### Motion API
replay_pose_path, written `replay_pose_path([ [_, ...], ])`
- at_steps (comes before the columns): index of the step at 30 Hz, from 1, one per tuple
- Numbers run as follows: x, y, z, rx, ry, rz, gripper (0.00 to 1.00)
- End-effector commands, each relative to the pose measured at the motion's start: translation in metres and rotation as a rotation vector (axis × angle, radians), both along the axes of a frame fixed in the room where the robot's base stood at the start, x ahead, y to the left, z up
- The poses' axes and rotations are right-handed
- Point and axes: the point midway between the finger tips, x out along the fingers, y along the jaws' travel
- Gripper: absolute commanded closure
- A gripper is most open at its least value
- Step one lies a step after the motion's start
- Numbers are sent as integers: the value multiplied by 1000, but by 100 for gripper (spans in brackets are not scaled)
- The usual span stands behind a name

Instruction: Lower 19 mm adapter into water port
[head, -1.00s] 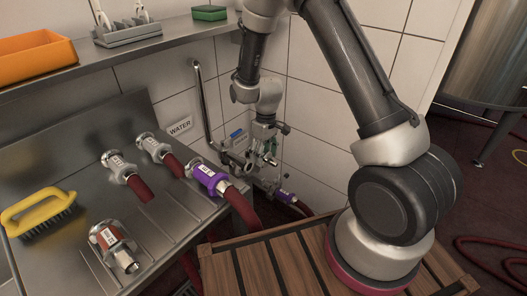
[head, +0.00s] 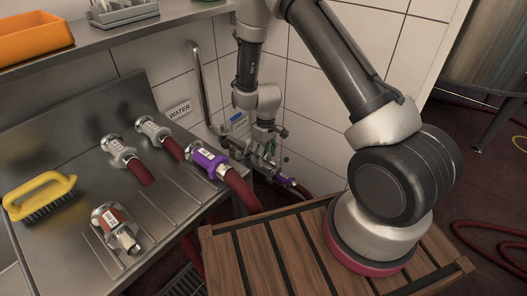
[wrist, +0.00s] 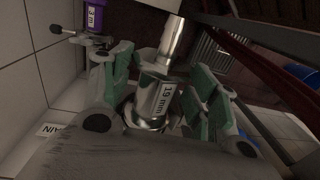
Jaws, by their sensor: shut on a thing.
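My gripper (wrist: 163,82) has its green-padded fingers either side of the steel 19 mm adapter (wrist: 158,98) and is shut on it. The adapter's label faces the wrist camera. A bright steel tube (wrist: 171,42) extends from it; I cannot tell whether this is the adapter's own end. In the head view my gripper (head: 262,140) is low by the tiled wall, among metal fittings right of the WATER sign (head: 179,110). The adapter cannot be made out there. I cannot pick out the water port in either view, nor tell whether the adapter touches it.
Several hose couplings, one purple (head: 209,162), lie on the steel drainboard (head: 90,125) beside a yellow brush (head: 40,195). A lower purple fitting (head: 286,181) is close to my gripper; a purple fitting (wrist: 95,19) shows in the wrist view. A bent pipe (head: 200,80) runs along the wall.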

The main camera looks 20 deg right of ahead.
Motion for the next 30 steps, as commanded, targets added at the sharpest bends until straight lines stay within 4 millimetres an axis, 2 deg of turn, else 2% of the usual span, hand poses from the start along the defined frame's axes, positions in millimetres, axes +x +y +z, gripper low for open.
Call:
replay_pose_path([
  [23, 0, 0, -5, 0, 0, 0, 74],
  [24, 0, 0, -5, 1, -1, 0, 33],
  [27, 0, 0, -5, 0, 0, 0, 15],
  [30, 0, 0, -5, 0, 0, 0, 15],
])
